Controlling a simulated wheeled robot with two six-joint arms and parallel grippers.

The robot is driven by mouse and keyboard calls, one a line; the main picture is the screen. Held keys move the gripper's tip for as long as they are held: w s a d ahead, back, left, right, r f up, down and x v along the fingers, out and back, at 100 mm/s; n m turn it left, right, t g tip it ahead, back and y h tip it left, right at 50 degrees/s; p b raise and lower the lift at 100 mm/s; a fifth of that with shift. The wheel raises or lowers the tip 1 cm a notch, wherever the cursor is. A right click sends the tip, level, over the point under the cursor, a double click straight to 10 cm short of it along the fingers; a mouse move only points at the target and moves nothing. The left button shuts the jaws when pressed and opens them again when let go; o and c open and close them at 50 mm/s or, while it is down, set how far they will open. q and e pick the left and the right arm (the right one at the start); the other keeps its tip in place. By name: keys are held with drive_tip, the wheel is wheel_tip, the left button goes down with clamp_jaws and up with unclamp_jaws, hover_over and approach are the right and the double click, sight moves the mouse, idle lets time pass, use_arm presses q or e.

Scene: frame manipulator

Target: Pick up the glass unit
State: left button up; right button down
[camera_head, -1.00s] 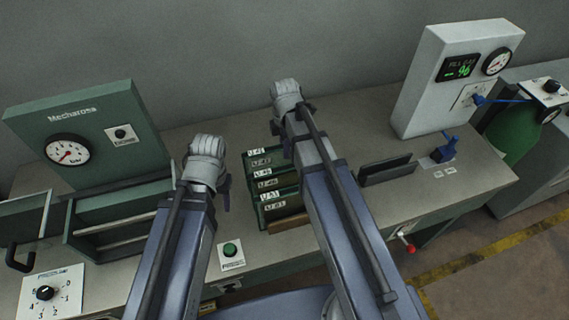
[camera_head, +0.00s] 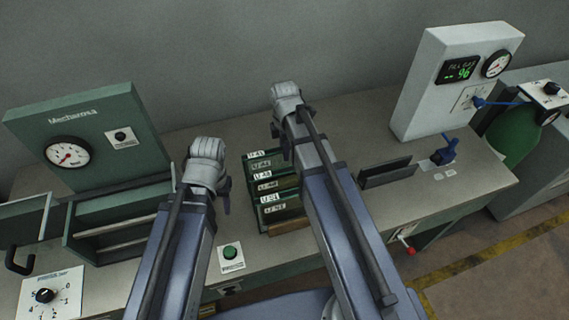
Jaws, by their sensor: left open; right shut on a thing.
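A green rack (camera_head: 256,187) with several labelled slots stands on the bench between my forearms. Thin units appear to stand in it, edge-on, and I cannot tell glass from frame. My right gripper (camera_head: 277,130) is at the rack's far right side, mostly hidden behind my own wrist. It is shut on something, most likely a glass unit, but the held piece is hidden. My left gripper (camera_head: 226,192) is left of the rack, partly hidden by my wrist, open and apart from the rack.
A green gauge panel (camera_head: 85,130) and an open green-walled box (camera_head: 120,222) stand at the left. A green button (camera_head: 231,252) sits at the front.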

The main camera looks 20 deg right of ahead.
wheel_tip(320, 180, up, 10)
drive_tip(key=p, duration=1)
